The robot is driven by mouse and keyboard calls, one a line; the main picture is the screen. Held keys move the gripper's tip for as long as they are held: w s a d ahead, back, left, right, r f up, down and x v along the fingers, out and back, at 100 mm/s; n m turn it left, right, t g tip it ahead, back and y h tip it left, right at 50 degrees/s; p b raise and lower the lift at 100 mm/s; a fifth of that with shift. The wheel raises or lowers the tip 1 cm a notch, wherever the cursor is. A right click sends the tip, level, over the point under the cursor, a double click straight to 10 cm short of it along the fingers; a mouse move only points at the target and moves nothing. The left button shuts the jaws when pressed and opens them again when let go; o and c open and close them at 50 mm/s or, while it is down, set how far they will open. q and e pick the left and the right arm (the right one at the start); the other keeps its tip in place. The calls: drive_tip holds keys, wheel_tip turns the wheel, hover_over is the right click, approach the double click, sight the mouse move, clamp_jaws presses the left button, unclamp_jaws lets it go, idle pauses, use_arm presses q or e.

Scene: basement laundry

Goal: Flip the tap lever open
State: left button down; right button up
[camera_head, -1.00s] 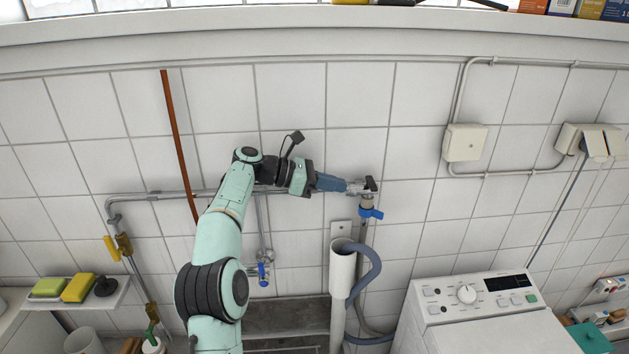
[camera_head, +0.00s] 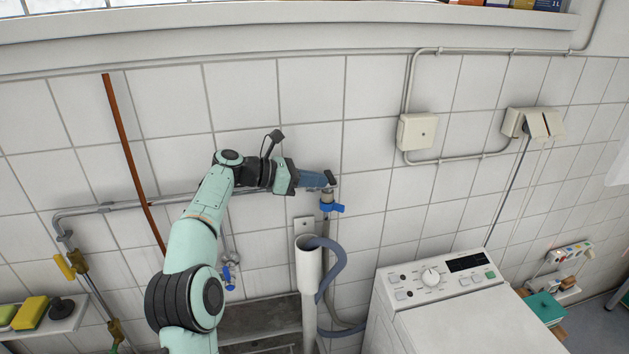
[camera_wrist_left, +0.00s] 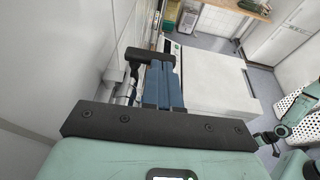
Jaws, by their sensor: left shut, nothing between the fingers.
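The black piece also shows in the left wrist view (camera_wrist_left: 136,56), just left of the fingers. My left gripper (camera_head: 324,180) is shut and empty, with its blue fingers beside the top of the tap, above the blue lever. The fingers also show together in the left wrist view (camera_wrist_left: 163,67). I cannot tell whether they touch the black piece. My right gripper does not show.
A second blue tap handle (camera_head: 229,278) is lower left. A grey standpipe (camera_head: 308,265) with a blue-grey hose (camera_head: 338,265) stands below the tap. The washing machine (camera_head: 440,290) is at lower right. A shelf (camera_head: 65,318) with sponges is at lower left.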

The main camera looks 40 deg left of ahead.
use_arm(q)
drive_tip(key=shift+s+d+f+n+t+y, duration=0.15)
drive_tip(key=shift+n+t+y, duration=0.25)
drive_tip(key=shift+n+y, duration=0.25)
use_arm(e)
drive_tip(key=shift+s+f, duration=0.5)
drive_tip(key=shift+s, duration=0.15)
